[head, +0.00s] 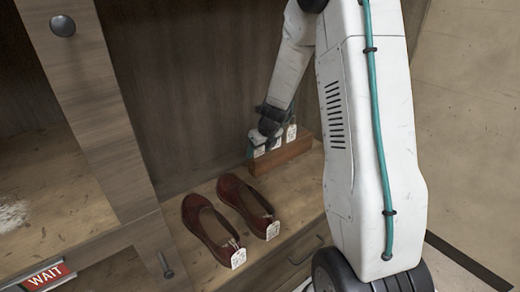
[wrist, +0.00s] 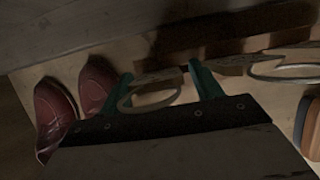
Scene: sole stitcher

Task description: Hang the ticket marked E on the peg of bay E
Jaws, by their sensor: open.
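Several white tickets stand in a brown wooden rack (head: 288,156) at the back of the shelf in the head view; one ticket (head: 291,133) stands clear at the right. Their letters are too small to read, so I cannot tell which is E. My gripper (head: 255,148) is at the rack's left end, pointing down. In the wrist view my gripper (wrist: 161,69) is open, its green fingers on either side of a pale ticket loop (wrist: 150,92). Another loop (wrist: 285,67) shows to the right. A round dark peg (head: 62,26) sticks out from the left post; its bay letter does not show.
Two dark red shoes (head: 208,228) with white tags stand on the shelf (head: 295,190) in front of the rack. A red WAIT sign (head: 46,275) is at lower left. Another dark peg (head: 166,266) shows low down. The upright post (head: 95,95) divides the bays.

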